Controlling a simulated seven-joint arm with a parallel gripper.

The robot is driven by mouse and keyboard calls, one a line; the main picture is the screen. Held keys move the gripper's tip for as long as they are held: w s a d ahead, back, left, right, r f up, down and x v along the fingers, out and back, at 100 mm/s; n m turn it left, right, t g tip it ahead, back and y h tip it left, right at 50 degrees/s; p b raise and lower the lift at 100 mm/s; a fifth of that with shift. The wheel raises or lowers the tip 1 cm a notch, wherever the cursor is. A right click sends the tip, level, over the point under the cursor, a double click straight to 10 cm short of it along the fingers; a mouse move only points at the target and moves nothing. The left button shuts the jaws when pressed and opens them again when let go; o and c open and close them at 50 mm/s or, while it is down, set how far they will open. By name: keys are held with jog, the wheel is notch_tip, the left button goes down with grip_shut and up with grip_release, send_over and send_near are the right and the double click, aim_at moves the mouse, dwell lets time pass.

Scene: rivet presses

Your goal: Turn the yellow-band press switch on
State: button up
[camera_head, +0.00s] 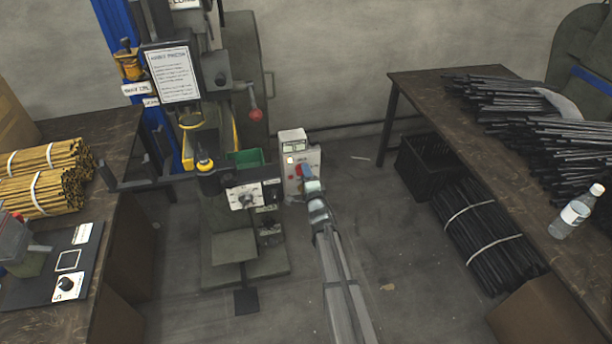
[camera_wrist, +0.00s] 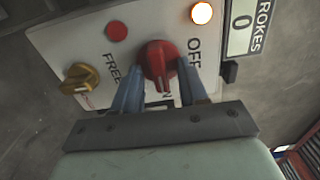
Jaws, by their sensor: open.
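The press (camera_head: 217,125) stands against the wall in the head view, with a yellow ring and yellow parts on its head. Its control box (camera_head: 291,141) is to its right. In the wrist view the panel (camera_wrist: 75,38) carries a red rotary switch (camera_wrist: 158,60) with an OFF label at its upper right; a label below is partly hidden by my gripper. My gripper (camera_wrist: 158,92) is open, its two blue fingers on either side of the red switch. I cannot tell whether they touch it. In the head view my gripper (camera_head: 306,176) is in front of the box.
Tables with rods (camera_head: 45,165) and black bars (camera_head: 530,115) flank the floor. A bottle (camera_head: 575,215) stands right.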

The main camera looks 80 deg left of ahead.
jog(key=shift+d, duration=0.1)
jog(key=d, duration=1.3)
jog(key=shift+d, duration=0.35)
